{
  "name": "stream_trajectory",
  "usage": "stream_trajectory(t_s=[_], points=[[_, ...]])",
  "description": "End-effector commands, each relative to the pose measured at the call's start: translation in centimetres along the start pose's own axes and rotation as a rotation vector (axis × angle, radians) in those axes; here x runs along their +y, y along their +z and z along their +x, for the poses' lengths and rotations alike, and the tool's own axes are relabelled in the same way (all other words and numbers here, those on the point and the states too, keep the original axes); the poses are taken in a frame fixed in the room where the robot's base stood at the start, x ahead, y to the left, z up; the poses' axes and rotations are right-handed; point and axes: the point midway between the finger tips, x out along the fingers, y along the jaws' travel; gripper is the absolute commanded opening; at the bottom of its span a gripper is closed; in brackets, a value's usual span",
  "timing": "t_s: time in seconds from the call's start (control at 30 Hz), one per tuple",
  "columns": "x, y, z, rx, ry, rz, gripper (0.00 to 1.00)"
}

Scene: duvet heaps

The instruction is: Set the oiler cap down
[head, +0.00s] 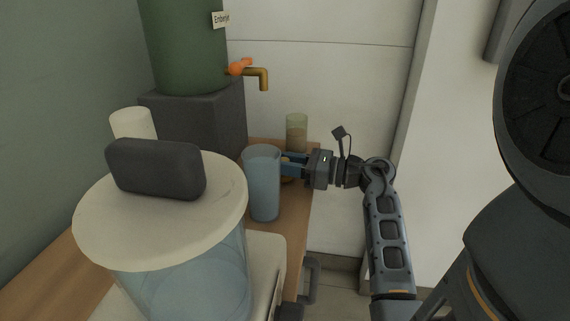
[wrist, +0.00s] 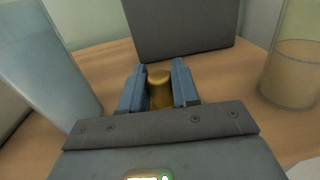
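A brass-coloured, rounded piece, which I take to be the oiler cap (wrist: 160,90), sits between the two blue fingers of my gripper (wrist: 158,82) in the wrist view. The fingers appear closed on its sides. Its lower end is hidden by the gripper body, so I cannot tell whether it touches the wood. In the head view my gripper (head: 292,165) is low over the wooden counter (head: 292,222), just right of a blue tumbler, and the cap is mostly hidden.
The blue tumbler (head: 263,185) stands close left of my gripper. A glass with tan contents (head: 297,132) stands behind. A dark block (head: 215,122) carries a green tank (head: 185,45) with a tap (head: 262,77). A large lidded jar (head: 190,285) is in front.

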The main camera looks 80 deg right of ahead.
Motion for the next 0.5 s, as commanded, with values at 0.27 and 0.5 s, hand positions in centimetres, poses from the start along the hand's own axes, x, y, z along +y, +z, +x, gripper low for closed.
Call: stream_trajectory(t_s=[0.27, 0.5], points=[[0.11, -1.72, -0.14, 0.020, -0.003, 0.026, 0.56], [0.12, -1.70, -0.15, 0.021, -0.002, 0.027, 0.56]])
